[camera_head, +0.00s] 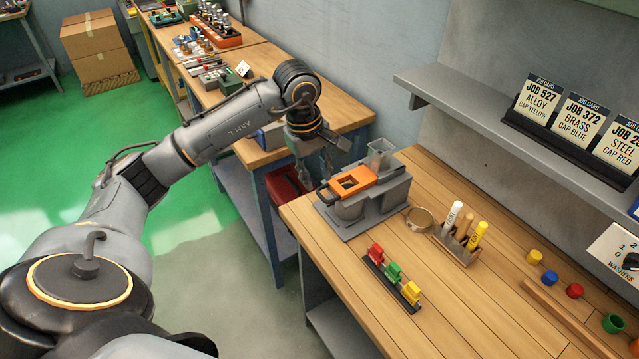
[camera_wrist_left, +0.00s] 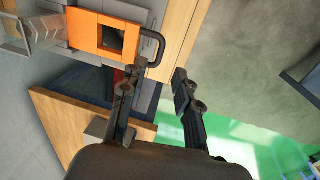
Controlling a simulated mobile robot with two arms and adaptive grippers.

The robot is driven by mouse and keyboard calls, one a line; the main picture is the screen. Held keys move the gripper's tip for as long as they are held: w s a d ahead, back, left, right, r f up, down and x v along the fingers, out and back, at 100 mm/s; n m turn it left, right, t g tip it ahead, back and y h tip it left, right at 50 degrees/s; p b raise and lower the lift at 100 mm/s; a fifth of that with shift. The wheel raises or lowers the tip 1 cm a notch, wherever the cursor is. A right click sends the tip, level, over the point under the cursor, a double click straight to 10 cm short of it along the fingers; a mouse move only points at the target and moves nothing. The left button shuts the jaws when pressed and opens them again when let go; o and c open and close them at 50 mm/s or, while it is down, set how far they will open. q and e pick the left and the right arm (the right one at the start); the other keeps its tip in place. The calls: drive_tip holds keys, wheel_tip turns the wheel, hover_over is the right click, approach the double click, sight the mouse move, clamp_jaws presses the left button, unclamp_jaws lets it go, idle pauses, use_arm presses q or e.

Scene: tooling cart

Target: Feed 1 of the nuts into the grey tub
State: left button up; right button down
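A grey fixture (camera_head: 345,222) stands on the near wooden bench, with an orange slide (camera_head: 352,181) on top. The slide has a square dark opening and a black handle, and it also shows in the left wrist view (camera_wrist_left: 88,32). A translucent grey hopper (camera_head: 381,152) stands at the fixture's back. My left gripper (camera_head: 328,172) hangs just behind and left of the slide. Its fingers (camera_wrist_left: 155,88) are apart and empty. I cannot make out any nuts. My right gripper is out of view.
A pen holder (camera_head: 457,248), a tape ring (camera_head: 419,220) and a rack of coloured blocks (camera_head: 391,281) stand on the bench. Coloured caps (camera_head: 550,278) lie at the right. A shelf (camera_head: 480,112) with job cards overhangs. A second bench (camera_head: 262,62) stands behind.

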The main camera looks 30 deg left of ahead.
sight(321, 195)
use_arm(q)
drive_tip(key=shift+w+d+f+p, duration=0.1)
drive_tip(key=shift+w+f+p, duration=0.1)
drive_tip(key=shift+f, duration=0.65)
drive_tip(key=shift+w+d+f+p, duration=0.1)
drive_tip(key=shift+f+p, duration=0.05)
drive_tip(key=shift+f, duration=0.65)
drive_tip(key=shift+w+f+p, duration=0.1)
drive_tip(key=shift+f+p, duration=0.1)
drive_tip(key=shift+f, duration=0.65)
clamp_jaws()
